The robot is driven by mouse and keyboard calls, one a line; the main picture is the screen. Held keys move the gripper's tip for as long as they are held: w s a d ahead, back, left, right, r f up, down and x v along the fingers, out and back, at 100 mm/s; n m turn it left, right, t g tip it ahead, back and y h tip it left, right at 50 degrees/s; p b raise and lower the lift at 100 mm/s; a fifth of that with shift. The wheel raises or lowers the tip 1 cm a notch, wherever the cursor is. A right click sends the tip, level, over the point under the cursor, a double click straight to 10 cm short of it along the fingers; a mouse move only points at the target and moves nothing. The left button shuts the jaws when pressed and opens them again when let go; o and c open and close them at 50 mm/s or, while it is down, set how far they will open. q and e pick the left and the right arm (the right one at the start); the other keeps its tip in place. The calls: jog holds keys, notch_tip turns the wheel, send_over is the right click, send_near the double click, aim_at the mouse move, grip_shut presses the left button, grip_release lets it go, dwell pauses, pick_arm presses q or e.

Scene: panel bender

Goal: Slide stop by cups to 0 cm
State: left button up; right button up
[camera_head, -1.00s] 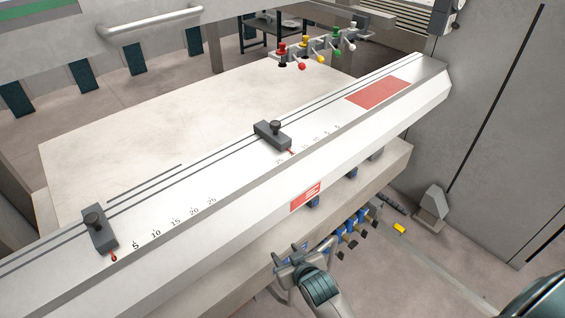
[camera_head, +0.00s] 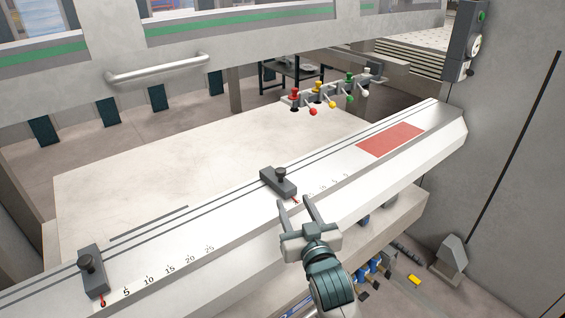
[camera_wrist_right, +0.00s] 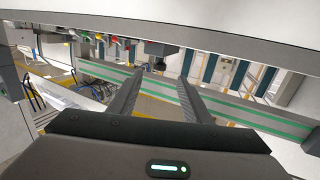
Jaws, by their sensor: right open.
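The right stop (camera_head: 278,182), a dark grey block with a round knob and a red pointer, sits on the white rail (camera_head: 225,213). It is the stop nearer the coloured-knob valves (camera_head: 333,98). Its pointer is left of a row of small scale numbers, too small to read surely. My right gripper (camera_head: 298,208) is open and empty, just in front of this stop, with no clear contact. In the right wrist view its open fingers (camera_wrist_right: 157,92) point toward a dark block (camera_wrist_right: 160,48) that appears to be the stop. My left gripper is out of view.
A second, left stop (camera_head: 93,272) sits on the rail with its pointer left of the 5 mark. A red patch (camera_head: 390,139) lies on the rail's right end. A pale table (camera_head: 170,165) lies behind, clear. A handrail (camera_head: 158,72) hangs above it.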

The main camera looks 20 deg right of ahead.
jog(key=shift+w+r, duration=0.25)
jog(key=shift+r, duration=0.55)
jog(key=w+p, duration=0.1)
jog(key=w, duration=0.4)
jog(key=shift+w+d+r, duration=0.1)
jog(key=shift+w+d, duration=0.05)
jog(key=shift+w, duration=0.25)
jog(key=w+p, duration=0.2)
jog(key=w, duration=0.8)
jog(key=shift+w+d, duration=0.15)
jog(key=shift+d, duration=0.05)
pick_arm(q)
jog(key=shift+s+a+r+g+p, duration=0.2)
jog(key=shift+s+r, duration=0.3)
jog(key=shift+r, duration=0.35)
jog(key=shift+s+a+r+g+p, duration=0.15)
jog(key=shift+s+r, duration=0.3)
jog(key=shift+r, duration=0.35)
pick_arm(e)
jog(key=shift+w, duration=0.65)
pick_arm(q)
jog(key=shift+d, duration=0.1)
